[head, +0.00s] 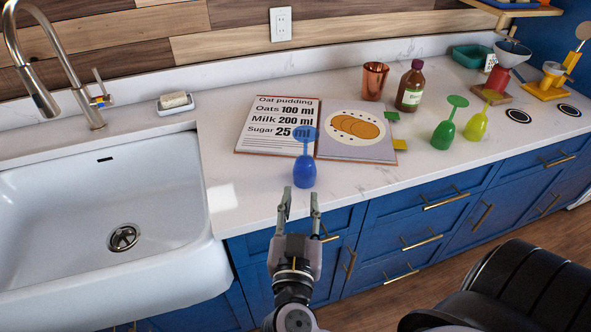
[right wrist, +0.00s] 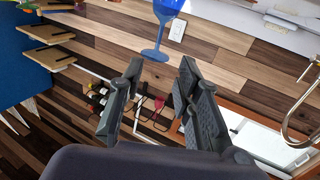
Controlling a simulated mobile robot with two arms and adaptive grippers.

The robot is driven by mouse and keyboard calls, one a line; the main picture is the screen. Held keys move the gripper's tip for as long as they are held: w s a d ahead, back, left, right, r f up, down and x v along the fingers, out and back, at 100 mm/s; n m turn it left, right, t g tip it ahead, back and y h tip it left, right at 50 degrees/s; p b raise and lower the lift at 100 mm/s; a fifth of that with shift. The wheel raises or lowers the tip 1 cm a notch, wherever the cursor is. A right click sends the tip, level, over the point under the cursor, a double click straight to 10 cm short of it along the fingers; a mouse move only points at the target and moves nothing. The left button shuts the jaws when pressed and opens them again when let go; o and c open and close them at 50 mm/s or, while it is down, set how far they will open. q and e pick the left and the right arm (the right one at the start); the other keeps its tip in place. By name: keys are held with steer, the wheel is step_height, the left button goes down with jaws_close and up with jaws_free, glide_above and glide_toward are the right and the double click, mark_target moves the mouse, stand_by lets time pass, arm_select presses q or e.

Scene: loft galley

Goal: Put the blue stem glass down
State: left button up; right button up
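The blue stem glass (head: 304,173) is upside down on the white counter (head: 240,205), near the front edge. Its bowl is at the bottom and its round foot on top, overlapping the open recipe book from this angle. My right gripper (head: 301,192) is in front of the glass, fingers apart, with nothing between them. In the right wrist view, the blue glass (right wrist: 164,12) is beyond the open right gripper (right wrist: 160,66), clear of the fingertips; its bowl is partly cut off by the frame. My left gripper is in neither view.
The recipe book (head: 360,147) lies behind the glass. A sink (head: 110,200) is to the left. Right of the book stand a copper cup (head: 374,82), a brown bottle (head: 410,86) and two upturned green (head: 443,134) and lime (head: 476,126) glasses. Counter beside the blue glass is clear.

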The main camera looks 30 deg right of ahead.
steer(key=p, duration=0.1)
glide_toward(305, 148)
steer(key=x, duration=0.4)
steer(key=shift+d, duration=0.15)
steer(key=shift+w+d+f, duration=0.1)
steer(key=shift+w+d, duration=0.25)
steer(key=shift+w, duration=0.15)
steer(key=p+x, duration=0.1)
steer(key=x, duration=0.3)
steer(key=shift+w, duration=0.15)
steer(key=shift+w+d, duration=0.35)
steer(key=shift+w, duration=0.05)
steer(key=shift+s, duration=0.1)
steer(key=shift+c, duration=0.6)
jaws_close()
